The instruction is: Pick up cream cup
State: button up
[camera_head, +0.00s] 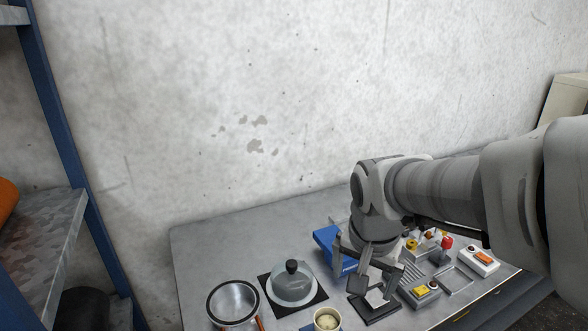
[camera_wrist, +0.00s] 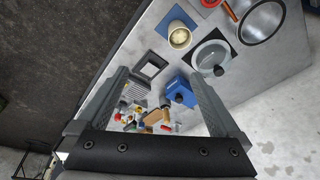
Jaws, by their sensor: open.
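The cream cup (camera_head: 327,320) stands at the bottom edge of the head view, partly cut off. In the wrist view the cup (camera_wrist: 180,36) stands upright on a blue square at the top, beyond my fingertips. My gripper (camera_head: 369,276) is above the table, to the right of the cup in the head view. Its two fingers show wide apart in the wrist view (camera_wrist: 160,78), with nothing held between them.
A domed lid (camera_head: 292,284) on a dark square and a metal pan (camera_head: 234,303) stand left of my gripper. A blue box (camera_head: 335,246), a dark square frame (camera_wrist: 150,68) and several small parts lie around my gripper. The table's back left (camera_head: 215,245) is clear.

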jog(key=w+a+f+m+g+p, duration=0.3)
jog(key=w+f+m+p, duration=0.1)
jog(key=w+f+m, duration=0.35)
send_near(327, 326)
jog(key=s, duration=0.1)
jog(key=s+f+p, duration=0.1)
jog(key=s, duration=0.1)
jog(key=shift+d+f+n+y, duration=0.1)
jog(key=shift+d+n+y, duration=0.15)
jog(key=shift+y, duration=0.15)
jog(key=shift+w+a+f+p, duration=0.15)
jog(key=shift+f+p, duration=0.05)
jog(key=shift+f, duration=1.15)
jog(key=shift+w+a+f+p, duration=0.1)
jog(key=shift+f+p, duration=0.1)
jog(key=shift+f, duration=1.2)
jog(key=shift+c, duration=0.3)
jog(key=c, duration=1.4)
